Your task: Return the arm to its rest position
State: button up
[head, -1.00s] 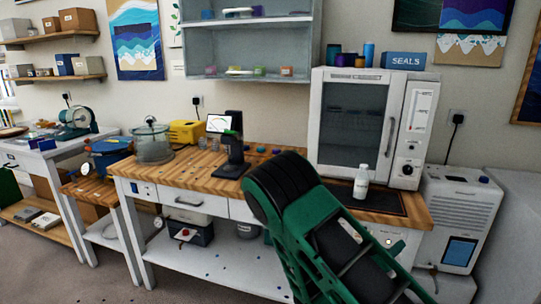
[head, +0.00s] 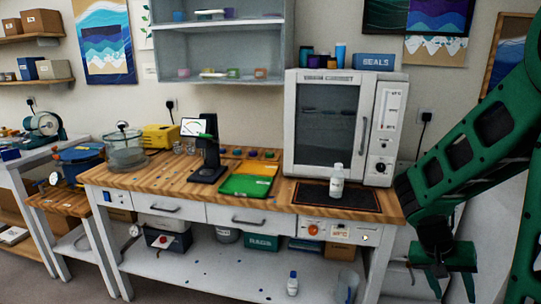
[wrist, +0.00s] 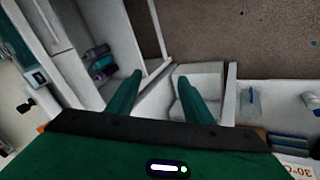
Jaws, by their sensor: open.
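My green arm (head: 470,150) is folded at the right of the head view, off the bench's right end. My gripper (head: 452,288) hangs pointing down beside the bench, below the level of its top. Its two green fingers are apart with nothing between them. In the wrist view, the gripper (wrist: 158,82) also shows open and empty, with the floor and pale furniture beyond the fingers.
The wooden workbench (head: 140,181) holds a white oven (head: 292,130), a white bottle (head: 336,182) on a dark mat, a green and orange board (head: 247,185) and a black stand (head: 208,160). The lower shelf (head: 215,270) holds boxes and a small bottle (head: 292,284). Floor shows at the lower left.

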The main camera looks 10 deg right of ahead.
jog(key=s+a+r+n+y, duration=0.1)
jog(key=s+a+r+y, duration=0.2)
jog(key=s, duration=0.3)
jog(key=s+a+r+t+y, duration=0.1)
jog(key=s+a+r+y, duration=0.1)
jog(key=s+a+r, duration=0.2)
jog(key=s+r, duration=0.1)
jog(key=s, duration=0.1)
jog(key=shift+s+a+r+n+y, duration=0.25)
jog(key=shift+s+n+y, duration=0.1)
jog(key=shift+n+y, duration=0.05)
jog(key=shift+w+f, duration=0.25)
jog(key=shift+w, duration=0.35)
